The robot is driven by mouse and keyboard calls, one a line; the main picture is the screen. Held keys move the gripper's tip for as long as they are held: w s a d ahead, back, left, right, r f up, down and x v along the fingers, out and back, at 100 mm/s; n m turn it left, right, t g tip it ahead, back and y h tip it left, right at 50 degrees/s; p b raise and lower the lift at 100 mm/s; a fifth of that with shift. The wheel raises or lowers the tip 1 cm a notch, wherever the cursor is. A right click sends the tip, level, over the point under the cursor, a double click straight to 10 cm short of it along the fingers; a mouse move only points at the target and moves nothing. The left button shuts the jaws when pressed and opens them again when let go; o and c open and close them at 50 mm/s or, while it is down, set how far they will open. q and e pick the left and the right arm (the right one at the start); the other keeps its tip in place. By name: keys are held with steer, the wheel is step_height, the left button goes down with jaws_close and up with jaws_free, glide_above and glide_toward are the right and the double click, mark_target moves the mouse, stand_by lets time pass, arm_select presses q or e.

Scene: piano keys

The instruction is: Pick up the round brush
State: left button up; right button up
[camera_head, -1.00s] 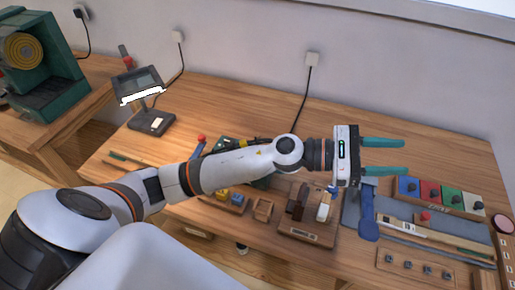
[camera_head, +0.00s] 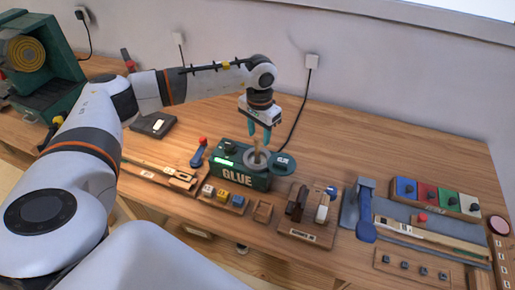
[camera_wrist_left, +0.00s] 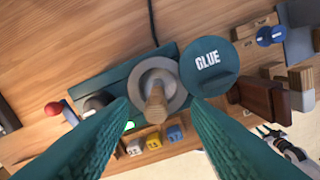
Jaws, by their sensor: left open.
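The round brush (camera_wrist_left: 155,102) shows in the left wrist view as a wooden handle standing up out of the grey ring of the glue pot (camera_wrist_left: 172,72). Its bristles are hidden in the pot. In the head view the brush (camera_head: 258,148) is a small wooden stub above the green glue box (camera_head: 235,178). My left gripper (camera_head: 260,139) points down over the pot, open, with its teal fingers on either side of the handle. I cannot tell whether a finger touches it.
A round dark green lid marked GLUE (camera_wrist_left: 208,67) lies beside the pot. Numbered blocks (camera_head: 222,194) sit in front of the box, and a wooden block stand (camera_head: 308,223) is to the right. A black cord (camera_head: 300,110) hangs behind. Table behind the box is mostly clear.

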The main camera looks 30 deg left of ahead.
mark_target(257, 154)
arm_select(q)
steer(key=shift+f, duration=0.8)
steer(key=f+p, duration=0.2)
steer(key=f, duration=0.1)
steer(key=f+p, duration=0.1)
steer(key=f, duration=0.1)
steer(key=shift+s+a, duration=0.15)
steer(key=shift+a, duration=0.1)
steer(key=shift+f, duration=0.2)
jaws_close()
